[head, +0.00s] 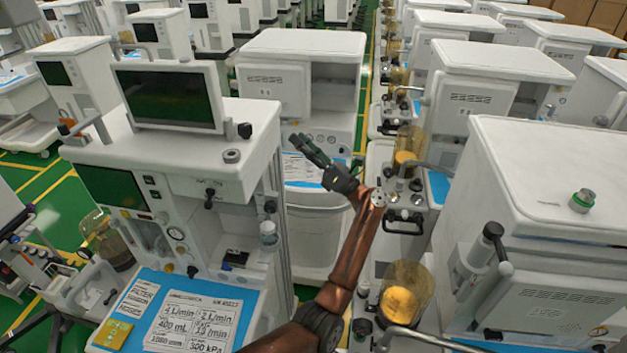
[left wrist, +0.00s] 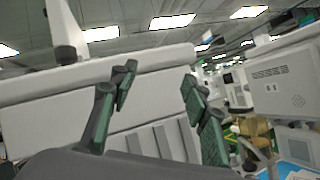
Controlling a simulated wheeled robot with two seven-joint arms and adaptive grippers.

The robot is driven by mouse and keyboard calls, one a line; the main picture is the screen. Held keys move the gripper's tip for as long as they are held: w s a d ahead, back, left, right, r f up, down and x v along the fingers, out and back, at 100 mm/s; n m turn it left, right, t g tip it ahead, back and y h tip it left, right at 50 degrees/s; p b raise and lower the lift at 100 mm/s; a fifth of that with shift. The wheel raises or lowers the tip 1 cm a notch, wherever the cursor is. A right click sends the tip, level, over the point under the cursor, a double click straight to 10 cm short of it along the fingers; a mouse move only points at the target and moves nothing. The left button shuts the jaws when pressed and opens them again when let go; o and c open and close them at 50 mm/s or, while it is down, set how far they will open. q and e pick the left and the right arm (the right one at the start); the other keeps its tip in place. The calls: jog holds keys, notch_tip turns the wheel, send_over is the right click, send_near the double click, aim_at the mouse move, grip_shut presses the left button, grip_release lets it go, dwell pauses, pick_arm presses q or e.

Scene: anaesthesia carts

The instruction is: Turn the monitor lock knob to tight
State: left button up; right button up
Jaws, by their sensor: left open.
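The monitor (head: 168,97) with a dark screen stands on top of the near left white cart (head: 255,150). A small black knob (head: 245,130), which looks like the lock knob, sits just right of the monitor's lower corner. Whether it is loose or tight cannot be told. My left gripper (head: 306,146) is open and empty, in the air to the right of the knob and apart from it. In the left wrist view, its two green-padded fingers (left wrist: 158,78) are spread before a pale grey-white cart surface. The knob cannot be made out there. My right gripper is not in view.
A grey round piece (head: 232,156) lies on the cart top near its front edge. Another white cart (head: 550,170) with a green-ringed knob (head: 582,200) stands at the right. Yellow-filled canisters (head: 402,300) stand between the carts. More carts crowd the back.

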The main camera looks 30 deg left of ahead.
pick_arm(q)
jog(key=w+f+m+t+h, duration=0.2)
jog(key=f+m+t, duration=0.4)
jog(key=f, duration=0.3)
jog(key=w+d+f+m+t+h+p, duration=0.1)
jog(key=w+f+m+t+h, duration=0.2)
jog(key=f+m+t, duration=0.3)
jog(key=shift+w+f+m+h, duration=0.3)
jog(key=shift+w+f+m, duration=0.65)
jog(key=shift+f, duration=1.1)
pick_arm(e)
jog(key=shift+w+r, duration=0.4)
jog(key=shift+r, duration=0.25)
pick_arm(q)
jog(key=shift+r, duration=0.1)
